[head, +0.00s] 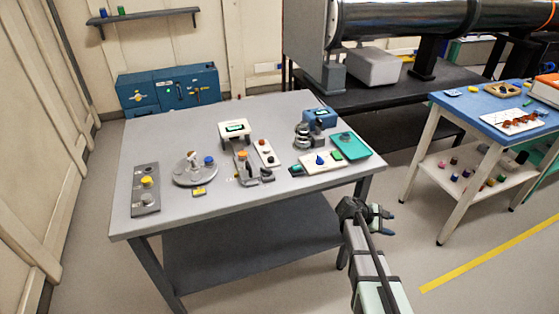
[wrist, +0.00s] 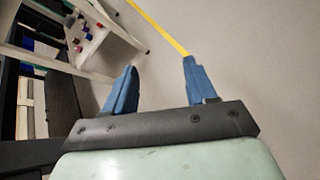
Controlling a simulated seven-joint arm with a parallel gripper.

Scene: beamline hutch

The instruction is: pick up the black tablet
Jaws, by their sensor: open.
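I cannot make out a black tablet for certain in either view. My gripper (head: 384,213) is off the right front corner of the grey table (head: 215,216) in the head view, apart from everything on it. In the wrist view my gripper (wrist: 160,68) shows two blue fingers spread apart with nothing between them and bare floor beyond.
The grey table holds a knob panel (head: 146,200), a round plate (head: 183,178), a blue device (head: 327,118) and a teal tray (head: 352,146). A blue-topped table (head: 462,103) with a lower shelf stands at right. Floor between the tables is clear.

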